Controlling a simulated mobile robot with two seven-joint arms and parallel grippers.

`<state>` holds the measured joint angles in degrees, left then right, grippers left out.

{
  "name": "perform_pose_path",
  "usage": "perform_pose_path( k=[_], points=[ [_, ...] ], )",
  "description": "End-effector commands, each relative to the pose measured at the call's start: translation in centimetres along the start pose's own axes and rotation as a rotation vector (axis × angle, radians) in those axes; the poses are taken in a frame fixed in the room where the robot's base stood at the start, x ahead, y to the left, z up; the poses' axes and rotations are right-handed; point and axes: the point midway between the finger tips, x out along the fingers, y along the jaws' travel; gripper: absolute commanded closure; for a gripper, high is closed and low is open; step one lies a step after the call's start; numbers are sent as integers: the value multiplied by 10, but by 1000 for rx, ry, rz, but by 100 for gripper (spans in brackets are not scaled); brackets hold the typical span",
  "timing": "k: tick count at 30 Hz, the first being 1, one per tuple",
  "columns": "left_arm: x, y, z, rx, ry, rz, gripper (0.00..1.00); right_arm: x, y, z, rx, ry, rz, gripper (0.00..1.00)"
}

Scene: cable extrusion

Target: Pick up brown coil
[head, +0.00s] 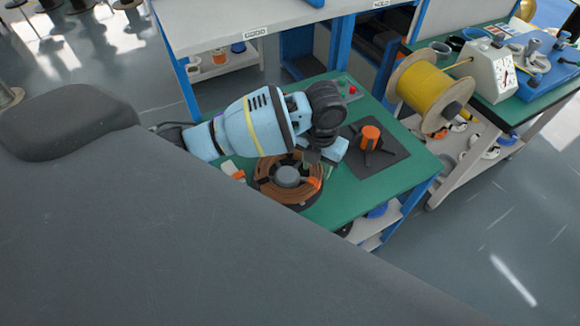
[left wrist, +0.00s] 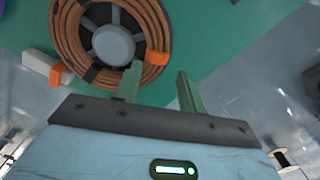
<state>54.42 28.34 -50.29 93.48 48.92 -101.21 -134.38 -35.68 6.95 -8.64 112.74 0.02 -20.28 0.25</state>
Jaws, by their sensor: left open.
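The brown coil (head: 263,181) lies around a grey hub on the green table, partly behind my left arm in the head view. In the left wrist view the brown coil (left wrist: 153,30) fills the upper left, with an orange piece at its lower right edge. My left gripper (left wrist: 158,80) is open, its two green fingers apart. One finger overlaps the coil's lower right rim in the picture, and the other is over bare green table. I cannot tell whether they touch it. The gripper tip (head: 322,165) is small in the head view. My right gripper is not in view.
An orange spindle (head: 370,138) on a dark square base stands right of the coil. A white and orange piece (head: 231,170) lies left of it. A yellow cable spool (head: 431,90) and a white gauge device (head: 494,70) are at the right. The green table's front right corner (head: 415,172) is clear.

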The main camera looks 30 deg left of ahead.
Motion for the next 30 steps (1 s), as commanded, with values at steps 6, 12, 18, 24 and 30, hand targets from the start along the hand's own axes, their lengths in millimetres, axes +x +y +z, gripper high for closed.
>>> perform_pose_path(
  k=[6, 12, 18, 24, 30],
  points=[
    [13, 0, -1, 1, 1, -1, 60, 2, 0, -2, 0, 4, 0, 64],
    [30, 2, -3, -1, 3, 0, 60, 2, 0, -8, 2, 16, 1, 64],
    [57, 3, -4, -1, 3, 0, 60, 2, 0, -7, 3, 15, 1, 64],
    [65, 3, -4, 1, 0, 1, 60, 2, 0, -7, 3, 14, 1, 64],
    [64, 3, -4, 1, -1, 0, 66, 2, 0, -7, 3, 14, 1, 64]
  ],
)
